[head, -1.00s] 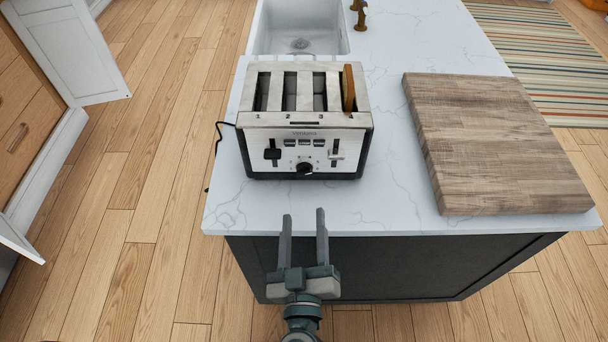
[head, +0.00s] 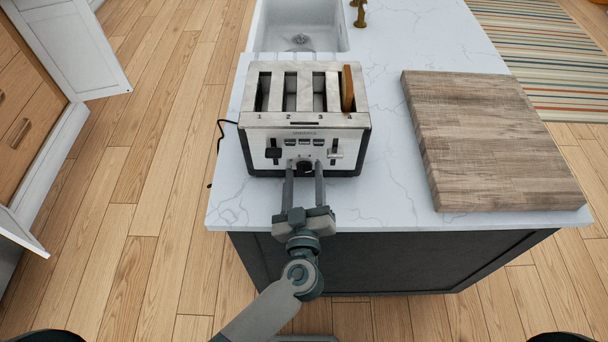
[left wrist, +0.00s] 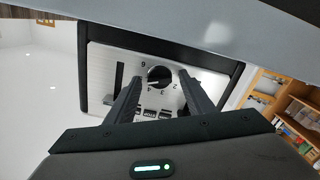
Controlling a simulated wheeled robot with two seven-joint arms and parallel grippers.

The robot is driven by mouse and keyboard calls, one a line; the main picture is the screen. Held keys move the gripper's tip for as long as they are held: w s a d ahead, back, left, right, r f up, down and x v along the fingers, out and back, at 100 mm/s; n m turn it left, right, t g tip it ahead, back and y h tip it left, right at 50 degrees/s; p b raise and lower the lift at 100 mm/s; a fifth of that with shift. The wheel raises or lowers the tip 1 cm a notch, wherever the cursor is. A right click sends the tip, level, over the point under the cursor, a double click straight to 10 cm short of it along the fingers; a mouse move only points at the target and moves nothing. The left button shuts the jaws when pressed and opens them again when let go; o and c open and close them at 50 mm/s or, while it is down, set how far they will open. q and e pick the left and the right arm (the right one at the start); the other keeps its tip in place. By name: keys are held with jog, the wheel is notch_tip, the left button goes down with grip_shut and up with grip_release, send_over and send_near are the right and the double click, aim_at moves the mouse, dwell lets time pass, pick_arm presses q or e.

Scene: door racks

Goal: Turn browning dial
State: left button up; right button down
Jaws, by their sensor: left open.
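The silver toaster (head: 268,135) with black ends stands on the white countertop, its front facing me. Its black browning dial (head: 305,167) sits low in the middle of the front panel. In the left wrist view the dial (left wrist: 159,76) shows between the fingers, with numbers around it. My left gripper (head: 304,166) is open, its two fingers on either side of the dial, close to the panel. I cannot tell whether the fingertips touch the dial. A slice of bread (head: 347,88) stands in the rightmost slot. My right gripper is not in view.
A thick wooden board (head: 490,140) lies to the right on the counter (head: 390,190). A sink (head: 300,28) is behind the toaster. A black cord (head: 219,140) runs at its left.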

pick_arm(q)
jog(key=c, duration=1)
jog(key=shift+c, duration=0.2)
